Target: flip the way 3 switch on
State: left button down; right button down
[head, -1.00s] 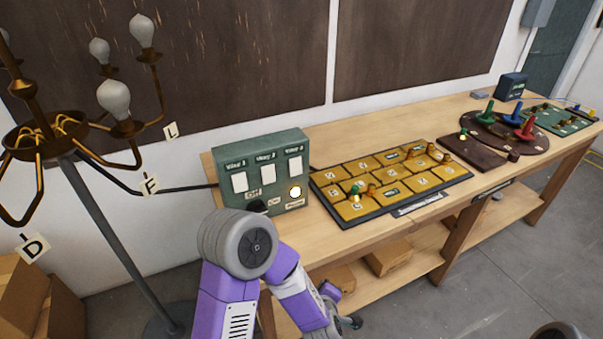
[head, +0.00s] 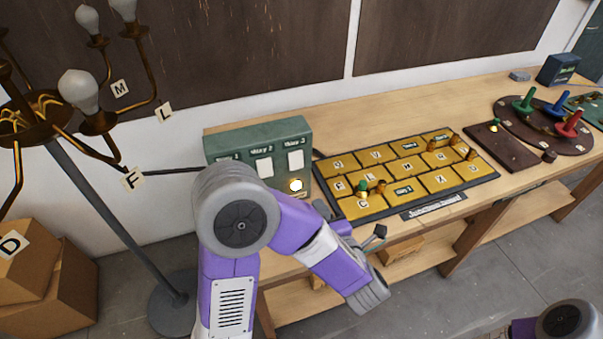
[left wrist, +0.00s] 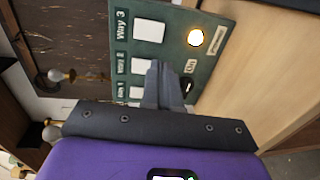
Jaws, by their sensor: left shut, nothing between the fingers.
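The green switch box (head: 279,143) stands at the bench's left end with three white plates labelled Way 1, Way 2 and Way 3. The Way 3 switch (head: 296,161) is the rightmost white plate; in the left wrist view (left wrist: 149,30) it is uppermost, and its on or off position cannot be told. A round lamp (head: 296,186) glows below it. My left gripper (head: 321,208) is by the box's lower right, partly hidden by my arm. In the left wrist view its fingers (left wrist: 165,85) are shut, empty, and overlap the box near the Way 2 plate; contact cannot be told. My right gripper is not in view.
A yellow-tiled junction board (head: 410,172) lies right of the box. A dark round board with coloured pegs (head: 568,128) is farther right. A brass chandelier (head: 35,130) stands at the left with tagged arms. Bare bench top (head: 400,105) lies behind the boards.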

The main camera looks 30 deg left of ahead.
pick_arm(q)
jog(key=x, duration=1.3)
jog(key=shift+w+a, duration=0.2)
jog(key=shift+w, duration=0.05)
jog(key=shift+w+a+f+b, duration=0.15)
jog(key=shift+f+b, duration=0.15)
jog(key=shift+b, duration=0.45)
jog(key=shift+r, duration=0.1)
jog(key=shift+r+y, duration=0.1)
jog(key=shift+y, duration=0.2)
jog(key=shift+s+d+b, duration=0.25)
jog(key=shift+d+b, duration=0.1)
jog(key=b, duration=0.2)
send_near(297, 168)
jog(key=s+d+f, duration=0.2)
jog(key=s+d, duration=0.2)
jog(key=d, duration=0.1)
jog(key=shift+s+f, duration=0.2)
